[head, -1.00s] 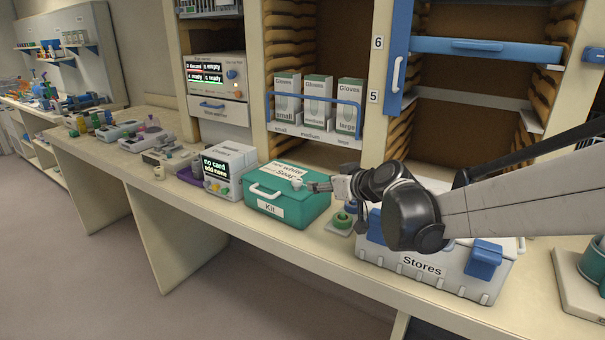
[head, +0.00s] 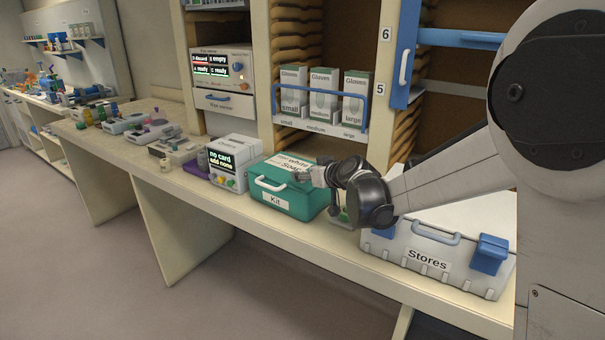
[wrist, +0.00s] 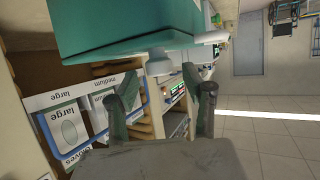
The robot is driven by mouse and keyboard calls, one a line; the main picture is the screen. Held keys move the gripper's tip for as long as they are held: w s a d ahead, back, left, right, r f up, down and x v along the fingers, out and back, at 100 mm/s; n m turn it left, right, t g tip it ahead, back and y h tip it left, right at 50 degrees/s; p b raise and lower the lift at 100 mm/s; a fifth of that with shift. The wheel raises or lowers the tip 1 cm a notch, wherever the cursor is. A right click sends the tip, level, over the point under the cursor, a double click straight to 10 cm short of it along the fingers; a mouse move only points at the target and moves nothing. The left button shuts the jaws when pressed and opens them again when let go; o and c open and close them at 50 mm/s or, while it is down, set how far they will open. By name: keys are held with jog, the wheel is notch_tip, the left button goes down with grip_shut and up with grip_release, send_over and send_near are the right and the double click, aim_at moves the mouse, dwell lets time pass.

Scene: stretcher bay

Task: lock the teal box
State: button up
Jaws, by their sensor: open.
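The teal box (head: 283,203), labelled Kit, stands shut on the bench with a white front handle (head: 270,185). A white paper with writing (head: 290,164) lies on its lid. My gripper (head: 305,175) is at the box's right side, over the lid's edge. In the wrist view the teal box (wrist: 130,25) fills the top. A white knob-like part (wrist: 185,58) sticks out from it, just beyond my open fingertips (wrist: 160,85). I cannot tell whether the fingers touch it. My gripper hides this part in the head view.
The grey Stores case (head: 435,250) stands to the right, below my arm. A card reader (head: 231,158) stands close to the box's left. Glove boxes (head: 323,95) sit on the shelf behind. The bench's front edge (head: 255,235) is clear.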

jog(key=shift+x, duration=1.3)
grip_shut()
jog(key=shift+m+t+h+b, duration=0.4)
jog(key=shift+m+t+h, duration=0.1)
jog(key=shift+m+h, duration=0.35)
jog(key=shift+m+t+h+b, duration=0.5)
jog(key=shift+m+h+b, duration=0.05)
jog(key=shift+m+h, duration=0.95)
jog(key=shift+a+m+h+b, duration=0.1)
jog(key=shift+m+h+b, duration=0.45)
jog(key=shift+m+h, duration=1.85)
jog(key=m+g+h, duration=0.1)
jog(key=m+h, duration=0.3)
jog(key=h, duration=0.1)
jog(key=shift+g+b, duration=0.3)
jog(key=shift+g, duration=0.1)
jog(key=shift+m+g+h, duration=2)
jog(key=shift+m+h, duration=0.05)
jog(key=shift+m, duration=0.2)
jog(key=shift+f, duration=0.1)
